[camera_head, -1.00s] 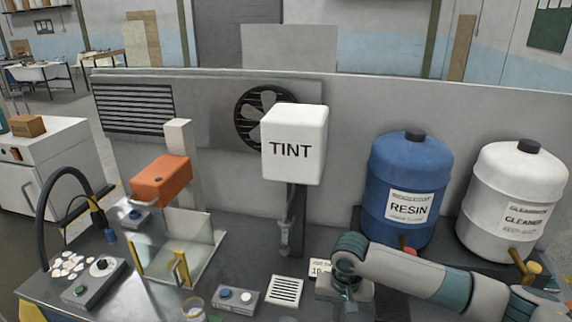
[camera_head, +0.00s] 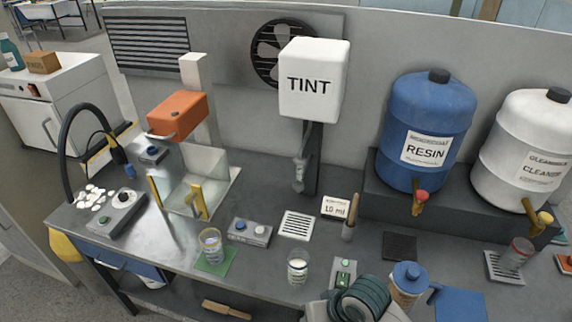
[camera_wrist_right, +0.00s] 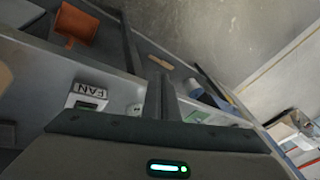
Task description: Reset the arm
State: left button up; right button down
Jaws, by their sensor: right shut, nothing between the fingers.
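My right arm (camera_head: 358,302) shows only at the bottom edge of the head view, as a grey and dark green link in front of the bench. The fingers of its gripper are not clear there. In the right wrist view my right gripper (camera_wrist_right: 167,98) is shut and empty, its dark fingers pointing up the picture. My left arm and gripper do not show in the head view.
The grey bench (camera_head: 135,238) carries two cups (camera_head: 298,268) (camera_head: 210,245), a button box (camera_head: 250,232), a pestle-like tool (camera_head: 350,218) and a blue-lidded jar (camera_head: 408,283) close to my arm. The blue RESIN drum (camera_head: 423,110) and white CLEANER drum (camera_head: 525,135) stand on a raised ledge.

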jog(key=s+d+f+t+h, duration=0.1)
jog(key=s+d+f+h, duration=0.25)
jog(key=s+d, duration=1.3)
notch_tip(320, 180, down, 37)
jog(key=s+g+b, duration=0.1)
jog(key=s+b, duration=0.1)
jog(key=b, duration=0.6)
jog(key=s+d+f+b, duration=0.1)
jog(key=s+f+b, duration=0.2)
jog(key=s+f, duration=0.5)
jog(key=s+d+f+g+b, duration=0.1)
jog(key=s+d+f+b, duration=0.1)
jog(key=s+f, duration=0.7)
notch_tip(320, 180, down, 6)
jog(key=shift+d+r+h+b, duration=0.25)
jog(key=shift+h+b, duration=0.2)
jog(key=shift+b, duration=0.45)
jog(key=shift+s, duration=0.2)
